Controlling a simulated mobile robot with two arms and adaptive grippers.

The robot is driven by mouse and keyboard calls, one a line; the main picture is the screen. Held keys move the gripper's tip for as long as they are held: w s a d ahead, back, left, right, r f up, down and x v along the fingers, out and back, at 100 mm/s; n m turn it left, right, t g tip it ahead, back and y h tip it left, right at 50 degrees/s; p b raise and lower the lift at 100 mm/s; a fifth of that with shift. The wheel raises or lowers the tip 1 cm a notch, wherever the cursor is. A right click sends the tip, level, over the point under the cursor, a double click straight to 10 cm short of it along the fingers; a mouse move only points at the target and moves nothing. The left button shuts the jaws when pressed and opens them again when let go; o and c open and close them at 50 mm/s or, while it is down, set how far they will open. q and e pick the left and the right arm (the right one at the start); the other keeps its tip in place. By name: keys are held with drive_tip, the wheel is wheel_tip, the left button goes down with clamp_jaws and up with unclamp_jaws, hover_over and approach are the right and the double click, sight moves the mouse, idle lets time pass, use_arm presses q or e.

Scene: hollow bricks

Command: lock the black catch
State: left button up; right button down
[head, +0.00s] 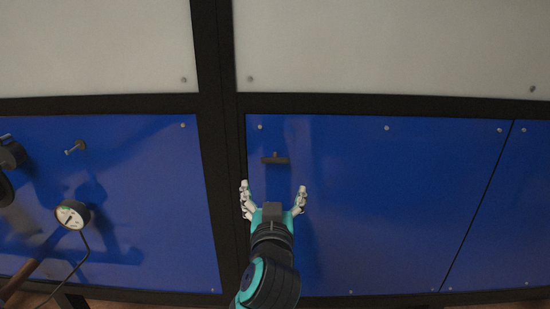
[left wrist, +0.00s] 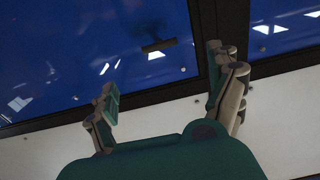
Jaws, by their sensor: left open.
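The black catch (head: 275,160) is a small dark T-shaped piece on the blue panel, near its upper left part. Its bar lies roughly level in the head view, with a short stub on its upper side. It also shows in the left wrist view (left wrist: 158,46), beyond the fingers. My left gripper (head: 273,189) is open and empty, with its fingers spread just below the catch in the head view. In the left wrist view its two fingers (left wrist: 162,72) stand wide apart, and neither visibly touches the catch. My right gripper is out of view.
A black frame post (head: 215,170) runs close to the left of my gripper. On the left blue panel are a round gauge (head: 70,215) with a cable, a small bolt-like fitting (head: 76,147) and a dark knob (head: 10,153). The blue panel (head: 390,210) right of my gripper is clear.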

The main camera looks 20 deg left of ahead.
sight(274, 162)
use_arm(q)
drive_tip(key=p+x, duration=0.3)
drive_tip(key=x, duration=1)
drive_tip(key=shift+w+a+p, duration=0.1)
drive_tip(key=shift+w+p, duration=0.15)
drive_tip(key=shift+p, duration=0.05)
drive_tip(key=shift+w+a, duration=0.15)
drive_tip(key=shift+w, duration=0.3)
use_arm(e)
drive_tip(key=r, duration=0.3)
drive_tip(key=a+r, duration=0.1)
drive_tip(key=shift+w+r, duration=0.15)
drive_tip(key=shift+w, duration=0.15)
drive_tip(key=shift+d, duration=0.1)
use_arm(q)
drive_tip(key=shift+c, duration=0.7)
drive_tip(key=c, duration=1.6)
drive_tip(key=shift+o, duration=0.2)
drive_tip(key=shift+a+f, duration=0.1)
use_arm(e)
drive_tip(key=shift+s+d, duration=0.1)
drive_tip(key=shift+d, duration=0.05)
